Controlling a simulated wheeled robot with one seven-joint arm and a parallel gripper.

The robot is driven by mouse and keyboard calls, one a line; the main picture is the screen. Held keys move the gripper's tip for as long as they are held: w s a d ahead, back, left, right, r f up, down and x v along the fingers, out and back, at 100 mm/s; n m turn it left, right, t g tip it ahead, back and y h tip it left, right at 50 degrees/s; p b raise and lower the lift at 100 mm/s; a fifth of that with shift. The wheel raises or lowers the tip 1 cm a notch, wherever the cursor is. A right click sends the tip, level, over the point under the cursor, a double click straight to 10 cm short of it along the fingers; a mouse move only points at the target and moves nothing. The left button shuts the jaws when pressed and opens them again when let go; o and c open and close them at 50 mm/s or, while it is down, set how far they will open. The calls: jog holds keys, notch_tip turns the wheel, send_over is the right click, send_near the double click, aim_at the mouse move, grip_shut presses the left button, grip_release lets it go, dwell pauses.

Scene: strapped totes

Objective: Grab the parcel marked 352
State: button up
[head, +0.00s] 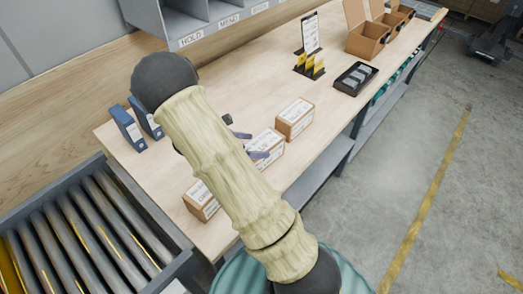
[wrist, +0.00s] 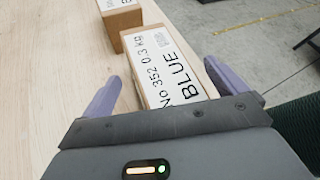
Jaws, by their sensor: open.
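The parcel marked 352 (wrist: 168,68) is a brown box with a white label reading "No 352 0.3 kg BLUE" in the wrist view. In the head view it is the middle box (head: 268,144) on the bench, partly hidden by my arm. My gripper (wrist: 160,92) is open, with one purple finger on each side of the parcel's near part. It also shows in the head view (head: 247,145) at the parcel. I cannot tell whether the fingers touch it.
A second parcel (head: 295,118) stands just beyond, and a third (head: 201,201) sits nearer, partly behind my arm. Blue binders (head: 128,128) stand at the left, beside a roller conveyor (head: 85,235). A black tray (head: 355,78) and a sign stand (head: 310,45) are farther along the bench.

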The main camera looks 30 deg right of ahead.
jog(key=shift+d+f, duration=0.3)
jog(key=shift+d, duration=0.2)
jog(key=shift+c, duration=0.5)
jog(key=c, duration=1.1)
